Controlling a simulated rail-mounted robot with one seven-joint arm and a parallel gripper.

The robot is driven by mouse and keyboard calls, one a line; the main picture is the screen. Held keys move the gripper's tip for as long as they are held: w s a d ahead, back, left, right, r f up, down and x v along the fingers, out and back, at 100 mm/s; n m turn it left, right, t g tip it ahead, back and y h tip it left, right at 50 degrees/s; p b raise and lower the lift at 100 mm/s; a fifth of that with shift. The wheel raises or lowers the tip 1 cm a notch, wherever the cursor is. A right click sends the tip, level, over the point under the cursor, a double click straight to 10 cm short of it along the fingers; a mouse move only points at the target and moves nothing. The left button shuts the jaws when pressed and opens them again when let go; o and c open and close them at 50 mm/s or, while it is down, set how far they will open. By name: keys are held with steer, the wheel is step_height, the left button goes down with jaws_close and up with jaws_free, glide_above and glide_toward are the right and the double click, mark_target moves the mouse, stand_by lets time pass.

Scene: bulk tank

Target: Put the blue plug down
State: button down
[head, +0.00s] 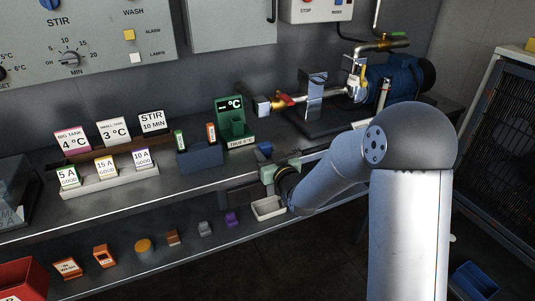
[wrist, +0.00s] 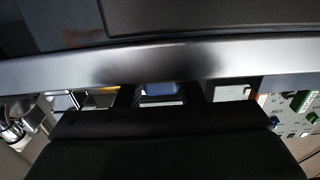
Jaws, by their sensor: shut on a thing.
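The blue plug (wrist: 160,88) shows in the wrist view between the two dark fingers of my gripper (wrist: 160,97), which is shut on it. Only a small part of the plug shows; the dark gripper body hides the rest. My fingertips are mostly hidden there, and I cannot tell whether the plug touches anything.
A small white tray (head: 268,208) is on the lower shelf below my wrist. Several small coloured items, including a purple one (head: 232,218), line that shelf. On the counter stand a green temperature display (head: 231,116), a dark blue holder (head: 200,157) and a card rack (head: 112,181). Pipework with a red-handled valve (head: 284,99) is behind.

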steer(key=c, duration=1)
jaws_free()
steer(key=shift+o, duration=0.2)
